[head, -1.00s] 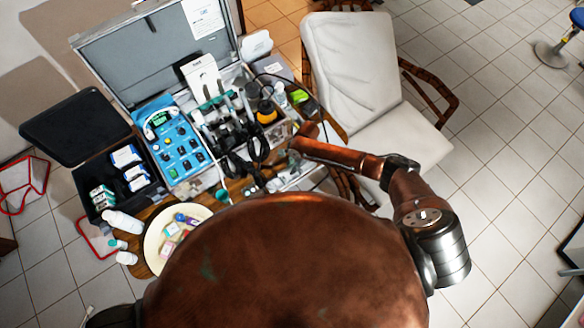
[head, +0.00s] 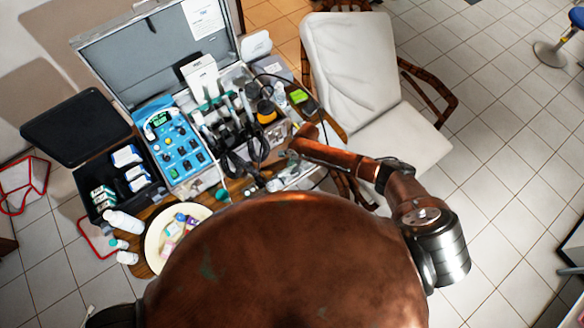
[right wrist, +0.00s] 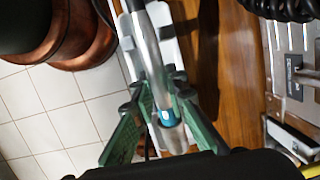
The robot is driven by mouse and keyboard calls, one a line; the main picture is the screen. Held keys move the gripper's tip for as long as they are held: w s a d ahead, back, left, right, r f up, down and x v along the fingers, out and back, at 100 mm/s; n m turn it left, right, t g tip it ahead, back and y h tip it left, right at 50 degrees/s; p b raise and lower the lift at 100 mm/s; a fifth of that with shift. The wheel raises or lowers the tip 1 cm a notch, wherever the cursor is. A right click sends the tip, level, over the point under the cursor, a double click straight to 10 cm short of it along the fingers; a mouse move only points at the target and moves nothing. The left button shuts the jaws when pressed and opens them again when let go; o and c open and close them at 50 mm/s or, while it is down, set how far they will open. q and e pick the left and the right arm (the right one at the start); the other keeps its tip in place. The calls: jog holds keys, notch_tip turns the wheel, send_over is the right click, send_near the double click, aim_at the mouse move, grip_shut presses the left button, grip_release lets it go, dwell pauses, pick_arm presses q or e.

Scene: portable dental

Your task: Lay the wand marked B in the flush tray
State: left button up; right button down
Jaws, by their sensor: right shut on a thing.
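My right gripper (right wrist: 163,125) has its green fingers on either side of a silver wand (right wrist: 152,60) with a blue band, and is shut on it. No letter B can be read on the wand. Behind the wand in the right wrist view is a long white piece (right wrist: 183,35) with dark notches along it; I cannot tell whether it is the flush tray. In the head view my right gripper (head: 270,182) is small, at the front of the open case, and the wand is not clear there. My left gripper does not show.
The open case (head: 150,68) holds a blue control panel (head: 178,150), dark hoses (head: 240,150) and bottles. A black box (head: 95,180) and a round cream dish (head: 160,243) are to the left. A white chair (head: 355,70) stands at the right. Wooden tabletop (right wrist: 235,90) shows beside the wand.

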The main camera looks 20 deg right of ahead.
jog(key=shift+f, duration=0.1)
dwell(0.3)
jog(key=shift+f, duration=0.65)
dwell(0.4)
jog(key=c, duration=1.8)
grip_release()
jog(key=shift+c, duration=0.2)
jog(key=shift+f, duration=0.1)
jog(key=p+v, duration=0.8)
jog(key=shift+s+p, duration=0.1)
jog(key=shift+p, duration=0.25)
